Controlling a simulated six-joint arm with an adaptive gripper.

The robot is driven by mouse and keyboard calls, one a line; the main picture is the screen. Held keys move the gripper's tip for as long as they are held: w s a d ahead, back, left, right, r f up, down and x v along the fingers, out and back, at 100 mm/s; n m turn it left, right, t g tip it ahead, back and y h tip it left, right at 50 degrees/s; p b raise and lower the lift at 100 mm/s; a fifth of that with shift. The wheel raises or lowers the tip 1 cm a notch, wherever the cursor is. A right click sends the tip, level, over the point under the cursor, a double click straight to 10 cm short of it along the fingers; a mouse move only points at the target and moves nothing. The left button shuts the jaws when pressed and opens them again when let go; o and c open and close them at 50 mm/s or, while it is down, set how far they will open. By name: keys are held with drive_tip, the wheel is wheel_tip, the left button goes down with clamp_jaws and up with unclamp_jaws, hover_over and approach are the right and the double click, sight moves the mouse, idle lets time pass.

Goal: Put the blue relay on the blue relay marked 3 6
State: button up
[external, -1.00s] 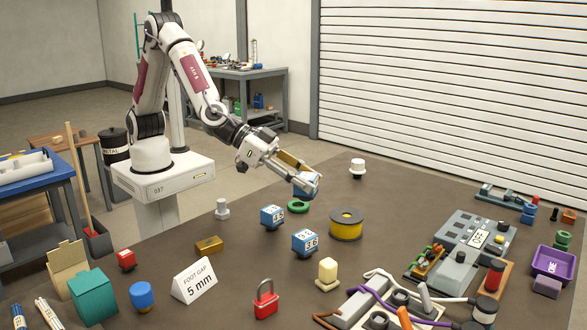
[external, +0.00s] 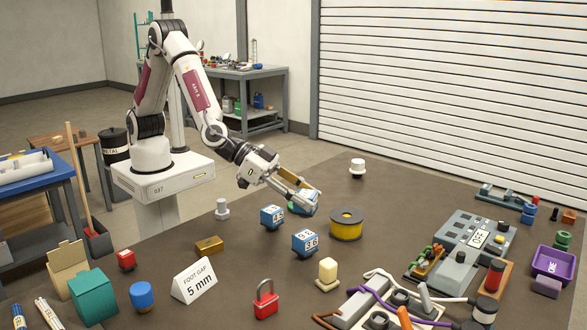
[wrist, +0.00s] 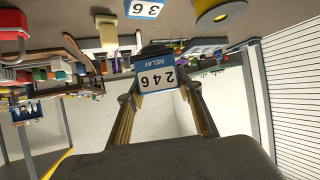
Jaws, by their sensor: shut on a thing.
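My gripper (external: 306,197) is shut on a blue relay (external: 300,207), held low over the table behind the other relays. In the wrist view this held relay (wrist: 160,79) shows a white label reading RELAY 2 4 6, upside down in the picture, between the fingers. The blue relay marked 3 6 (external: 305,243) stands on the table in front of my gripper, apart from the held one. Its label shows at the top of the wrist view (wrist: 144,9). Another blue relay (external: 272,217) stands just left of the held relay in the external view.
A yellow spool (external: 346,225) stands right of the relays. A white knob-shaped part (external: 222,209) stands left. The table behind the spool is mostly clear.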

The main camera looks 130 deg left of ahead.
sight(300, 212)
drive_tip(key=shift+f, duration=0.8)
drive_tip(key=shift+f, duration=0.1)
drive_tip(key=shift+f, duration=1.75)
drive_tip(key=shift+f, duration=0.15)
drive_tip(key=o, duration=1.2)
drive_tip(key=shift+v, duration=6.1)
